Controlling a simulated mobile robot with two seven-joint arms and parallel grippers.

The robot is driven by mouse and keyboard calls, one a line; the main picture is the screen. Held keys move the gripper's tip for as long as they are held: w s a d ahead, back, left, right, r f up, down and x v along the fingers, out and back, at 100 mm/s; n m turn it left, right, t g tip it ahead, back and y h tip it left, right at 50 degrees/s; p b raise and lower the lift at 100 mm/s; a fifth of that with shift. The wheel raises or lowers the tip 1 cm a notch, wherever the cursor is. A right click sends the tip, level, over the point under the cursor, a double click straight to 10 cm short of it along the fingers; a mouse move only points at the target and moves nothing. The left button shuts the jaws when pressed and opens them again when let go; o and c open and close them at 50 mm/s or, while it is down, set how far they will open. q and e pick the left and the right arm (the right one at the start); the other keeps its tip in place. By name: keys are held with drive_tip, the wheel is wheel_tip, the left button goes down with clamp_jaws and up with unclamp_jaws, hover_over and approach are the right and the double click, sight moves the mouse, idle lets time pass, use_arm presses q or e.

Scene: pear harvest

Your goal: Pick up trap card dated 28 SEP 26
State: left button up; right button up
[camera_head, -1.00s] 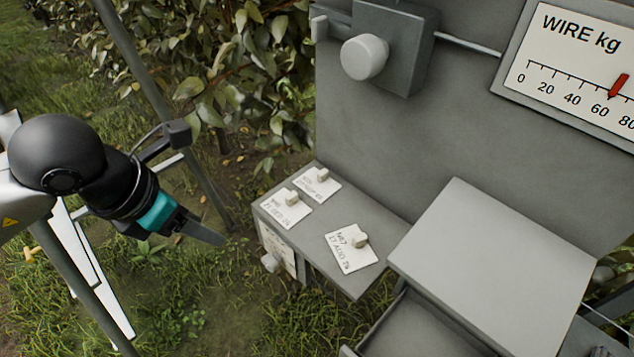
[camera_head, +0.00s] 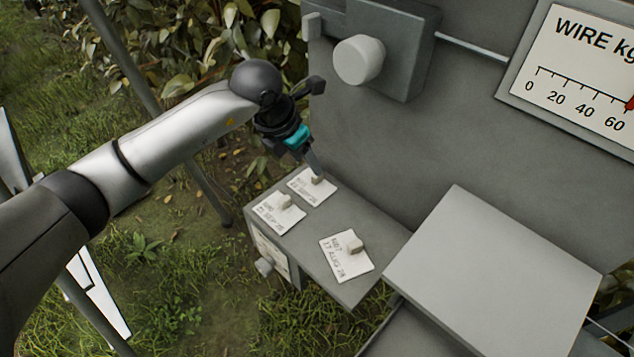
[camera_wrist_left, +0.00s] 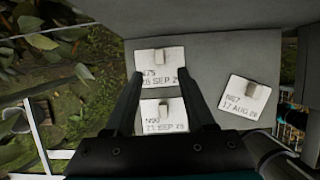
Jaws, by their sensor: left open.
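Three white cards with small pale grip blocks lie on a grey shelf. The back card (camera_head: 303,186) is under my left gripper (camera_head: 316,174). In the left wrist view this card (camera_wrist_left: 174,68) reads "28 SEP 2", its last digit covered. My left gripper (camera_wrist_left: 160,77) is open, its fingers either side of the card's grip block in that view; I cannot tell whether they touch anything. The front-left card (camera_head: 270,216) reads like a SEP date with an unclear day. The right card (camera_head: 338,264) reads 17 AUG 26. My right gripper is out of view.
The grey shelf (camera_head: 300,246) stands against a tall grey panel (camera_head: 420,150). A grey raised box (camera_head: 490,270) is to its right. A knob unit (camera_head: 357,60) and a WIRE kg scale (camera_head: 580,70) are above. A pole (camera_head: 165,110) and leaves (camera_head: 200,40) are behind my arm.

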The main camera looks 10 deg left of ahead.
sight(314, 176)
use_arm(q)
drive_tip(key=shift+b+x, duration=0.3)
drive_tip(key=shift+x, duration=3.2)
drive_tip(key=shift+w+r, duration=0.1)
drive_tip(key=shift+w, duration=0.05)
clamp_jaws()
